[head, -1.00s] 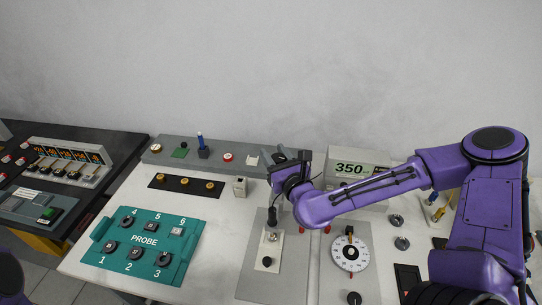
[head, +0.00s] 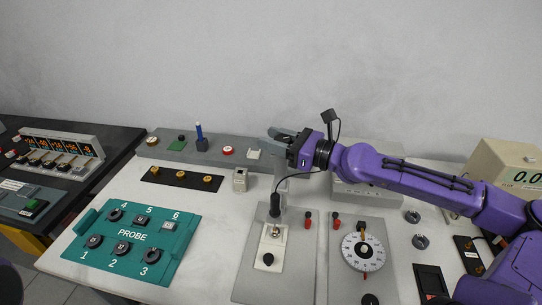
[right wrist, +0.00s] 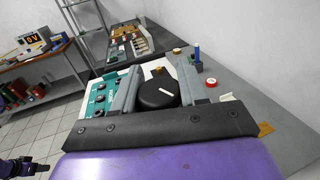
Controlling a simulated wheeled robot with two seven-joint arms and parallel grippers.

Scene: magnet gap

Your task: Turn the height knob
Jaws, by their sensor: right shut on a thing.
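The height knob is most likely the black round knob with a white pointer line (right wrist: 158,94) between my fingers in the right wrist view. No label on it can be read. My right gripper (head: 272,138) is at the grey rail along the back of the bench in the head view, and the arm comes in from the right. In the right wrist view its two grey fingers (right wrist: 156,82) lie on either side of the knob, shut on it. In the head view the gripper mostly hides the knob.
A teal PROBE panel (head: 132,232) lies at the left of the white bench. A white dial (head: 362,252) and a panel with a black cable plug (head: 276,207) stand in front. A beige meter (head: 508,168) is at the right. A red button (head: 228,150) is left of the gripper.

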